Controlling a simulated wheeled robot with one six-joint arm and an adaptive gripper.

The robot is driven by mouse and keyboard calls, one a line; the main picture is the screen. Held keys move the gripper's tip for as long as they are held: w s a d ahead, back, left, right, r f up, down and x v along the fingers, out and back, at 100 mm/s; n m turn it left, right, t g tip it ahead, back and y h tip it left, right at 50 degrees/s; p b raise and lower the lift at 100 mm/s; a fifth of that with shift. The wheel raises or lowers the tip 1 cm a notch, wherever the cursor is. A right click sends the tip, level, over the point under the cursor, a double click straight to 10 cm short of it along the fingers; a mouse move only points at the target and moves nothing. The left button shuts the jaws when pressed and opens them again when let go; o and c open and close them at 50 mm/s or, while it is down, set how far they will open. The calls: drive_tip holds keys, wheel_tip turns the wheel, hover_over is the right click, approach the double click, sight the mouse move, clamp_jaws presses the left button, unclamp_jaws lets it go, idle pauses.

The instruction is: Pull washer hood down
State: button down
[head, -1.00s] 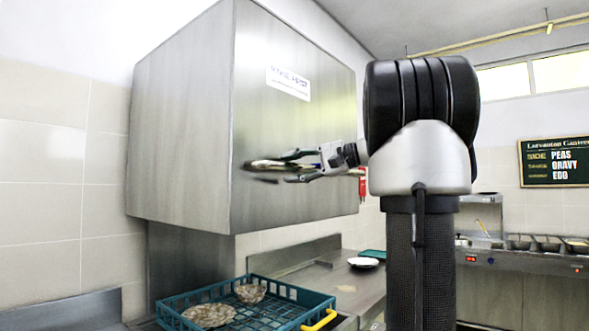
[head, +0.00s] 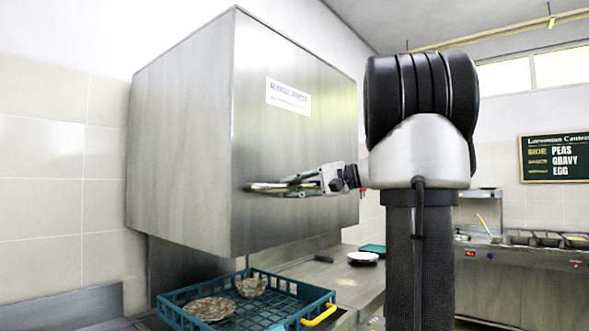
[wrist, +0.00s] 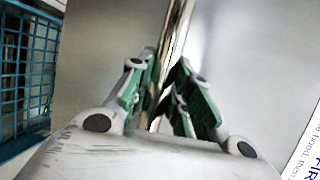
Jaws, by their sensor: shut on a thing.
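The washer hood (head: 185,150) is a large brushed-steel box against the tiled wall, with a white label on its front face. It is raised, and its lower edge is apart from the rack below. A metal bar handle (head: 260,187) runs across the front face. My gripper (head: 288,185) is shut on the handle. In the wrist view, the fingers of my gripper (wrist: 158,82) close around the shiny handle (wrist: 180,28). The finger pads hide part of the handle.
A teal rack (head: 252,272) with several dirty dishes sits under and in front of the hood. A yellow handle (head: 318,314) shows at its front right. A steel counter with a white plate (head: 363,257) and a teal tray (head: 373,249) lies behind.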

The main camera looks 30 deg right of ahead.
wheel_tip(320, 180, down, 36)
drive_tip(key=shift+s, duration=0.15)
drive_tip(key=c, duration=1.3)
unclamp_jaws()
drive_tip(key=shift+d, duration=0.1)
drive_tip(key=v, duration=1.1)
drive_tip(key=shift+s+d+r, duration=0.2)
drive_tip(key=shift+s, duration=0.05)
